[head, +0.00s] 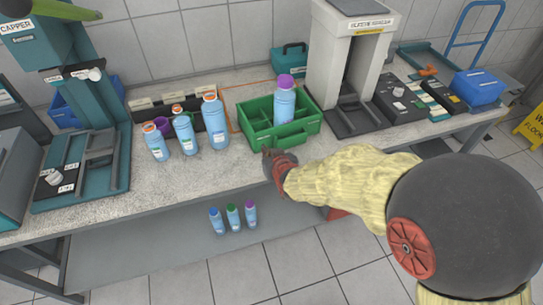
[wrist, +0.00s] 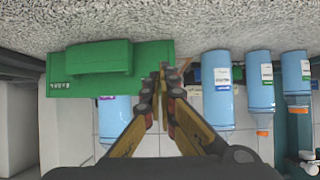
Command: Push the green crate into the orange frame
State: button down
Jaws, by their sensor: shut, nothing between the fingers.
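The green crate (head: 300,133) sits on the speckled bench, divided inside, with a blue purple-capped bottle (head: 284,103) standing in it. The thin orange frame (head: 231,111) is marked on the bench; its left and back lines show left of and behind the crate, and the crate hides the rest. My gripper (head: 268,158) is shut and empty at the crate's front left corner. In the wrist view the picture is upside down; the shut fingertips (wrist: 164,75) overlap the edge of the crate (wrist: 112,58). I cannot tell whether they touch it.
Three blue bottles with orange caps (head: 184,133) stand left of the crate, close to the frame's left line. A grey sealing machine (head: 345,60) stands to the right. A teal box (head: 290,59) is behind. The front bench strip at left (head: 185,188) is clear.

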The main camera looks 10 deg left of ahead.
aim_at(261, 141)
jog(key=x, duration=0.2)
jog(key=b+x, duration=0.1)
jog(key=x, duration=0.1)
jog(key=shift+s+d+f, duration=0.15)
jog(key=shift+s+f, duration=0.05)
jog(key=shift+f, duration=0.15)
jog(key=shift+w+a, duration=0.25)
jog(key=shift+w, duration=0.15)
jog(key=shift+w+a+b, duration=0.35)
jog(key=shift+w+a, duration=0.05)
jog(key=shift+w, duration=0.2)
jog(key=shift+w+a, duration=0.2)
jog(key=shift+w, duration=0.15)
jog(key=shift+w+a, duration=0.2)
jog(key=shift+w, duration=0.15)
jog(key=shift+w+a, duration=0.1)
jog(key=shift+w, duration=0.1)
jog(key=p+v, duration=0.2)
jog(key=v, duration=0.6)
